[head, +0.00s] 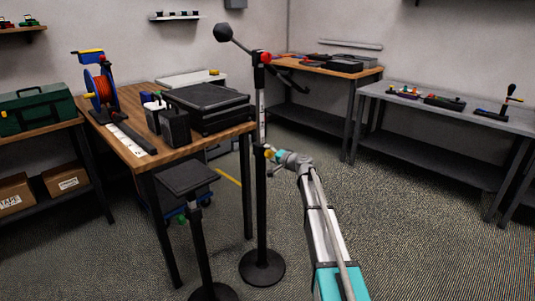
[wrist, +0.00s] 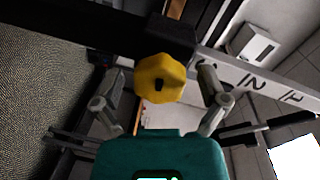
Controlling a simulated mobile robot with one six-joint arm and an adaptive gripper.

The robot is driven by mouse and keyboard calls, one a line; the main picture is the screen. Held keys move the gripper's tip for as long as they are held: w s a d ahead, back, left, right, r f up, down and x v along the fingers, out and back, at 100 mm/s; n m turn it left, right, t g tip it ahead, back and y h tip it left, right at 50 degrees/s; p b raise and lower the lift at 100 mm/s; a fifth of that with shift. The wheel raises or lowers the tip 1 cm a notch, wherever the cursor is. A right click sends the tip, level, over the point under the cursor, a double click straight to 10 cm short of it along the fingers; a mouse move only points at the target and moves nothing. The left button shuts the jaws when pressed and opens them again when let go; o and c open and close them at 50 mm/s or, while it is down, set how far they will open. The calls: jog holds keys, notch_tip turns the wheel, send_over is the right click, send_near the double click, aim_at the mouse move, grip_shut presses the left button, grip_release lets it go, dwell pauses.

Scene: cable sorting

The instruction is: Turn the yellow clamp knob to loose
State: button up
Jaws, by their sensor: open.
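My gripper (wrist: 161,86) is open, with one finger on the left of the knob and one on the right. Gaps show between the fingers and the knob, so I see no contact. In the head view my gripper (head: 278,156) is at the post, just right of the knob. The post (head: 261,205) stands upright; its upper section carries printed numbers (wrist: 255,83).
A red-marked joint (head: 264,58) tops the post, with a tilted boom ending in a dark head (head: 224,33). A wooden table (head: 150,165) stands close on the left, with a cable reel (head: 98,88) and black cases. A small black-topped stand (head: 187,178) is in front. The floor at right is clear.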

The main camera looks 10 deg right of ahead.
jog(key=s+a+f+n+g+h, duration=0.1)
jog(key=s+a+f+n+g, duration=0.2)
jog(key=s, duration=0.5)
jog(key=s+a+f+n+g+h, duration=0.1)
jog(key=s+f+g, duration=0.2)
jog(key=s+f, duration=0.35)
jog(key=s+a+f+n+g+h, duration=0.1)
jog(key=s+a+f+n+g, duration=0.15)
jog(key=s, duration=0.75)
jog(key=s+d+f+g+h, duration=0.2)
jog(key=s+d+g+h, duration=0.1)
jog(key=s, duration=0.7)
jog(key=s+d+f+g+h, duration=0.2)
jog(key=s+d+f+h, duration=0.1)
jog(key=s, duration=0.8)
notch_tip(320, 180, up, 31)
jog(key=p, duration=3.1)
jog(key=shift+d+h, duration=0.15)
jog(key=shift+h, duration=0.15)
